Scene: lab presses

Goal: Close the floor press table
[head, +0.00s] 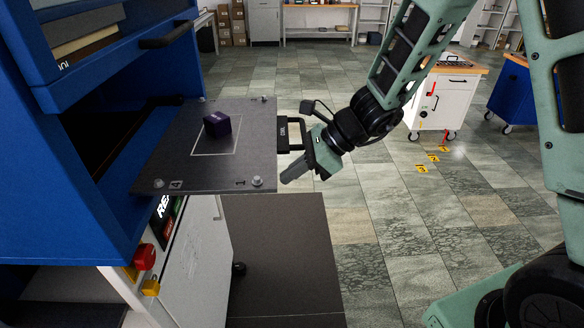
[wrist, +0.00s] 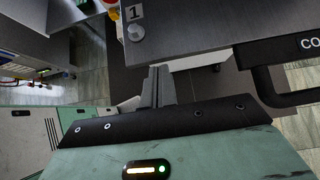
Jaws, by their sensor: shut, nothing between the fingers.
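The floor press table (head: 170,165) is a dark grey plate slid out of the blue press (head: 110,125). A dark purple cube (head: 217,124) stands inside a marked square on it. A black bar handle (head: 293,135) is on the table's outer edge; it also shows in the wrist view (wrist: 268,88), at the right. My gripper (head: 288,178) is beside the table's outer edge, on the near side of the handle. In the wrist view my gripper's fingers (wrist: 158,72) are together and empty, left of the handle. I cannot tell whether they touch the table's edge.
A red button (head: 144,257) and a yellow one (head: 150,288) are on the press front below the table. A dark mat (head: 280,250) lies on the floor there. A white cabinet (head: 440,98) and a blue cart (head: 512,88) stand at the right. The middle floor is clear.

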